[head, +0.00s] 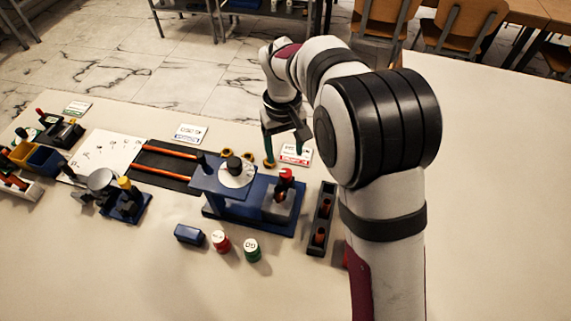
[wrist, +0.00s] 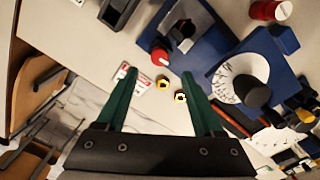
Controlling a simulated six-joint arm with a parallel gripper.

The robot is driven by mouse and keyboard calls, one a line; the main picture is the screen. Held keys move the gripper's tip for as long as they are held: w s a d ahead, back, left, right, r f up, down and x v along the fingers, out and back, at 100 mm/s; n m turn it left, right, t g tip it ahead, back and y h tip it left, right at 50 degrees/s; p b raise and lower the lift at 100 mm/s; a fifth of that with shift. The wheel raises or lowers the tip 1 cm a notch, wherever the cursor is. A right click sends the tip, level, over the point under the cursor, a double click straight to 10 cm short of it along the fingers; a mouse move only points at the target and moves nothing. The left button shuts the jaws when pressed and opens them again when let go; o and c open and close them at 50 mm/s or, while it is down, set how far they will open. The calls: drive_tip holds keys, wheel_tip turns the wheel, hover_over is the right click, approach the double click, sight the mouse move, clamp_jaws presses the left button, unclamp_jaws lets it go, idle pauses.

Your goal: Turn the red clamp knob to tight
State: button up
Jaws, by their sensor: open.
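In the wrist view the red knob (wrist: 160,56) shows beyond the fingertips, beside a dark part of the clamp. My gripper (head: 284,158) is open and empty, with green fingers pointing down, behind the knob in the head view. In the wrist view my gripper (wrist: 158,76) shows its two fingers wide apart, with no contact on the knob visible. The knob's setting is too small to read.
A white dial (head: 238,174) with a dark hub stands on the rig left of the clamp. Two yellow-and-black rings (wrist: 163,84) lie near the fingers. A dark tray (head: 321,220) stands right of the rig. Red (head: 221,241) and green (head: 252,249) jars stand in front.

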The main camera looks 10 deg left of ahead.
sight(286, 173)
wheel_tip(286, 173, down, 8)
drive_tip(key=shift+d+f, duration=0.1)
drive_tip(key=shift+f, duration=0.05)
clamp_jaws()
idle(0.3)
